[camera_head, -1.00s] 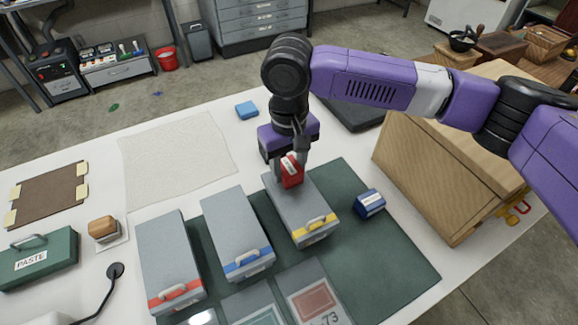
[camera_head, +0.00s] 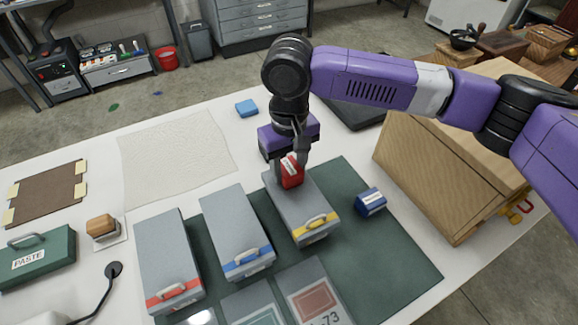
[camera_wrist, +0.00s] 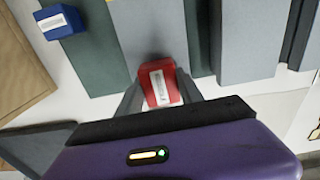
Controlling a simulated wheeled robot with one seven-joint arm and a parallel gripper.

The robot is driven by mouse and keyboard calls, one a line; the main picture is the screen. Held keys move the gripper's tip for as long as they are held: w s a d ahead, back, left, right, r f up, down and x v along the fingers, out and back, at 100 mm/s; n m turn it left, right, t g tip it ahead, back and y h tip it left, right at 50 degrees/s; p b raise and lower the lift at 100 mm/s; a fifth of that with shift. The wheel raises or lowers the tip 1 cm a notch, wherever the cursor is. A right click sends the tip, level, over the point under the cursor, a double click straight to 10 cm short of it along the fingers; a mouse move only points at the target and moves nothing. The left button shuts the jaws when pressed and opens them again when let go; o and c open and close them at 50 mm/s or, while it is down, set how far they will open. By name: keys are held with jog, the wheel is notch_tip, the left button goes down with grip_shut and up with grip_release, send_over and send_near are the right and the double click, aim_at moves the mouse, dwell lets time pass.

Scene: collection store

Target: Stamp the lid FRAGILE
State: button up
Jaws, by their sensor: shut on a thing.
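My gripper (camera_head: 290,160) is shut on a red stamp (camera_head: 291,172) with a white label. The stamp is held at the far end of the lid of the grey box with the yellow band (camera_head: 305,212); whether it touches the lid I cannot tell. In the wrist view the red stamp (camera_wrist: 159,83) sits between the fingers, at the near edge of the grey lid (camera_wrist: 148,30). The label's writing is too small to read. A blue stamp (camera_head: 370,201) stands on the green mat right of the box and also shows in the wrist view (camera_wrist: 60,22).
Grey boxes with a blue band (camera_head: 237,232) and a red band (camera_head: 169,260) stand to the left on or beside the green mat (camera_head: 400,265). A large wooden case (camera_head: 440,180) is close on the right. A blue block (camera_head: 246,108) lies behind. A cream sheet (camera_head: 175,160) lies flat at left.

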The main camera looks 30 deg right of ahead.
jog(key=shift+f, duration=0.45)
dwell(0.4)
jog(key=shift+s+f, duration=0.1)
jog(key=shift+f, duration=0.05)
dwell(1.9)
notch_tip(320, 180, up, 7)
jog(key=p, duration=0.7)
jog(key=shift+p, duration=0.35)
dwell(0.6)
